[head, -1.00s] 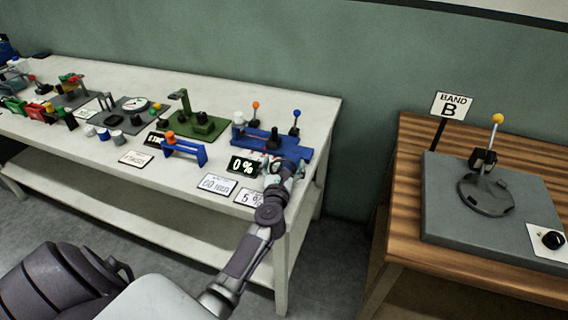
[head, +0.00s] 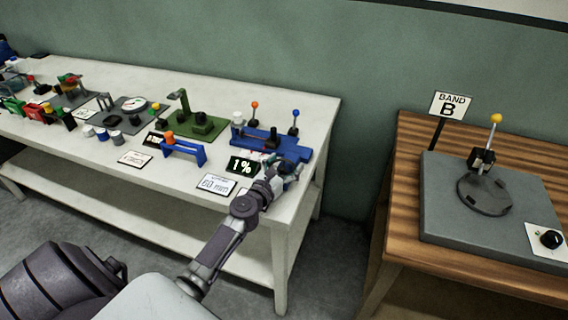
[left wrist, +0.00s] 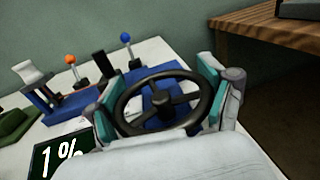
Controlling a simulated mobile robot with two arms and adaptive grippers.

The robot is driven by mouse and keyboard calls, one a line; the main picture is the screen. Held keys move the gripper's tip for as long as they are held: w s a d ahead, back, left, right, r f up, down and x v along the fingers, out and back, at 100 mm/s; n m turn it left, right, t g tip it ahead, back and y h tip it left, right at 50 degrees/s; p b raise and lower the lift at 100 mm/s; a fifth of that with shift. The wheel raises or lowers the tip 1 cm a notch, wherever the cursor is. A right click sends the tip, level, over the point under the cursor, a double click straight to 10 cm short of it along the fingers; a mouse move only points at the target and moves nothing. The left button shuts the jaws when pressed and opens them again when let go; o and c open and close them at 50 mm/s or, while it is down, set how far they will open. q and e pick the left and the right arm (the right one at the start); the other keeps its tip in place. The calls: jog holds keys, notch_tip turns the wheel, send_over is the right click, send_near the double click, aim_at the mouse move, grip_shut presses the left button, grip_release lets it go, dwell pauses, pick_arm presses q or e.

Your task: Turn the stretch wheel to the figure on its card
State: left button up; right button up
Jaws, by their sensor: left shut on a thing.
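The stretch wheel (left wrist: 162,101) is a dark spoked handwheel at the front of a blue machine (head: 262,140). My left gripper (head: 284,172) is shut on the wheel, with a teal-padded finger on each side of its rim in the left wrist view (left wrist: 160,96). In the head view the gripper hides most of the wheel. The black display (head: 241,165) beside it reads 1 %, and it also shows in the left wrist view (left wrist: 66,156). The card that read 5 % is now almost all hidden behind my left arm. My right gripper is out of view.
A white card (head: 216,184) reading 60 mm lies left of the arm. Orange-knobbed (head: 254,106) and blue-knobbed (head: 295,115) levers stand behind the wheel. A green machine (head: 198,124) is farther left. A wooden table (head: 400,200) with a grey lever unit stands right, across a gap.

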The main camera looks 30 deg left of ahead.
pick_arm(q)
jog(key=m+h+b, duration=0.1)
jog(key=m+h, duration=0.1)
jog(key=shift+f+h, duration=0.2)
jog(key=shift+h, duration=0.2)
jog(key=m+h+b, duration=0.1)
jog(key=h, duration=0.1)
jog(key=m+g+h+b, duration=0.1)
jog(key=h+b, duration=0.1)
jog(key=m+g+h+b, duration=0.1)
jog(key=m+h, duration=0.1)
jog(key=shift+s+d+h, duration=0.1)
jog(key=shift+d+h, duration=0.2)
jog(key=shift+d, duration=0.1)
jog(key=shift+s+d+r+m+g+h+b, duration=0.1)
jog(key=shift+d+m+g+h+b, duration=0.1)
jog(key=shift+m+g+h+b, duration=0.7)
jog(key=shift+s+d+r+m+g+h+b, duration=0.15)
jog(key=shift+m+g+h+b, duration=0.45)
jog(key=shift+m+h+b, duration=0.55)
jog(key=shift+h, duration=0.25)
jog(key=o, duration=1)
jog(key=shift+n, duration=0.25)
jog(key=shift+f, duration=0.1)
jog(key=v, duration=1.2)
